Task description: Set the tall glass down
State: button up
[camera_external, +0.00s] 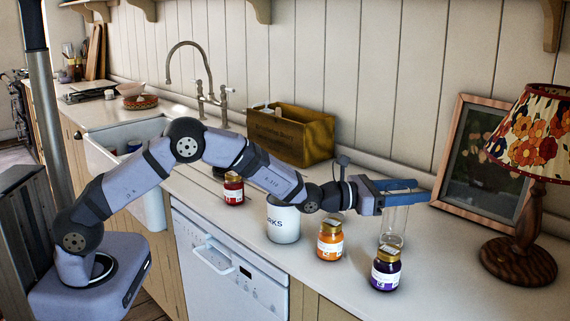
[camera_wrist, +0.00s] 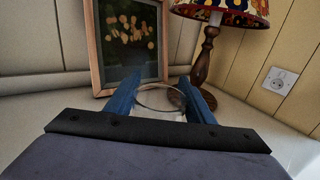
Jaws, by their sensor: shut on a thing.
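The tall glass (camera_external: 393,227) is clear and upright, at the right part of the white counter. Its round rim (camera_wrist: 160,97) shows between the blue fingers in the wrist view. My gripper (camera_external: 405,190) is shut on the glass near its top, with the fingers level and pointing right. In the wrist view my gripper (camera_wrist: 160,98) has one finger on each side of the rim. The lower glass is partly hidden behind the purple-labelled jar in the external view. I cannot tell whether its base touches the counter.
The purple jar (camera_external: 386,270) and orange jar (camera_external: 330,241) stand close in front of the glass. A white mug (camera_external: 283,222) and red jar (camera_external: 233,188) stand farther left. A framed picture (camera_external: 446,200) and lamp (camera_external: 532,215) stand to the right. A wooden crate (camera_external: 318,140) is at the wall.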

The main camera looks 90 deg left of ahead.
jog(key=shift+r, duration=0.2)
dwell(0.4)
notch_tip(320, 180, up, 15)
jog(key=s+a+r+y, duration=0.1)
jog(key=s+a, duration=0.6)
jog(key=a, duration=0.3)
jog(key=s+a+r, duration=0.1)
jog(key=s+a, duration=0.7)
jog(key=a, duration=0.2)
jog(key=s+a+f, duration=0.2)
jog(key=s+a, duration=0.4)
jog(key=s, duration=0.5)
notch_tip(320, 180, down, 16)
jog(key=p, duration=0.3)
jog(key=shift+w+d+r, duration=0.15)
jog(key=shift+d+r, duration=0.1)
jog(key=shift+f+b, duration=0.2)
jog(key=shift+b, duration=0.1)
